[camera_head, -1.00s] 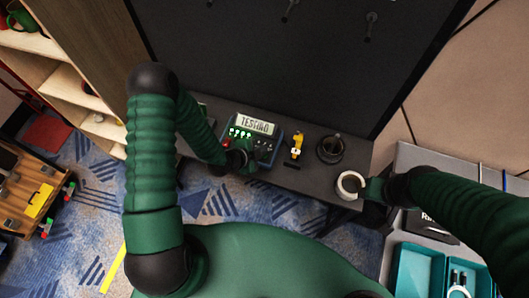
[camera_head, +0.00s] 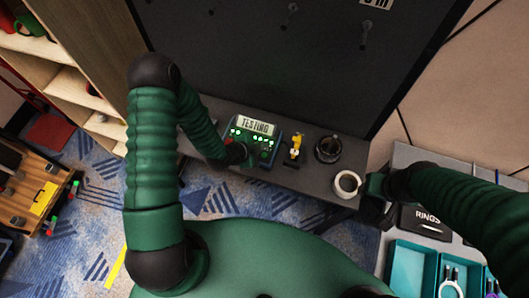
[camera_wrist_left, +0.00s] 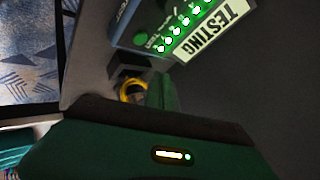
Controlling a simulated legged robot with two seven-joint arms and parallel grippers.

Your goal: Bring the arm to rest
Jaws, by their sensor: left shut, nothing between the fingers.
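My left arm comes in from the left, bends at a black elbow and reaches down to the shelf. Its gripper (camera_head: 242,155) is shut and empty, right at the near left side of a blue tester box (camera_head: 265,141) with lit green lights and a display reading "TESTING". I cannot tell whether they touch. In the left wrist view the box (camera_wrist_left: 160,28) is at the top, beyond my dark green gripper body. My right arm comes in from the right; its gripper (camera_head: 374,207) is beside a white ring-shaped roll (camera_head: 346,184), and its fingers are not clear.
A yellow figure-like item (camera_head: 295,147) and a dark round holder (camera_head: 328,149) stand on the grey shelf (camera_head: 305,181). A dark wall panel (camera_head: 290,60) rises behind. Teal bins (camera_head: 412,265) sit at lower right, a wooden cart (camera_head: 30,190) at left.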

